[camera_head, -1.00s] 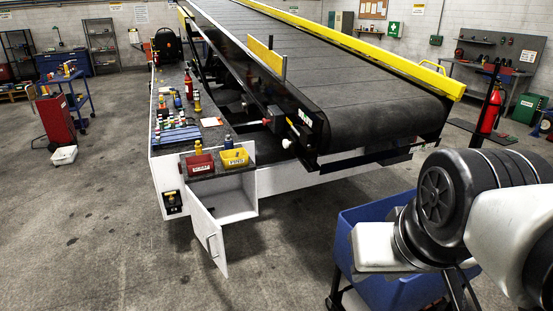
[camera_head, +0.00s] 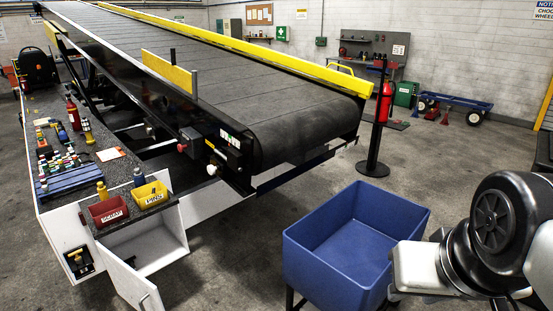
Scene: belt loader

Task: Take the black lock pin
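I cannot make out a black lock pin for certain. A yellow bin (camera_head: 137,202) with a label that seems to read "PINS" sits on the dark worktop beside the belt loader; its contents are too small to tell apart. A red bin (camera_head: 97,218) with a white label stands to its left. A small black fitting (camera_head: 79,262) is on the white cabinet front below. My arm shows at the lower right, well away from the bins, and my gripper is not in view.
The belt loader (camera_head: 255,95) fills the upper middle. The white cabinet's door (camera_head: 131,285) hangs open below the bins. A blue open tub (camera_head: 318,262) stands in front of my arm. A black post with a red extinguisher (camera_head: 386,103) stands behind it. Floor between cabinet and tub is clear.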

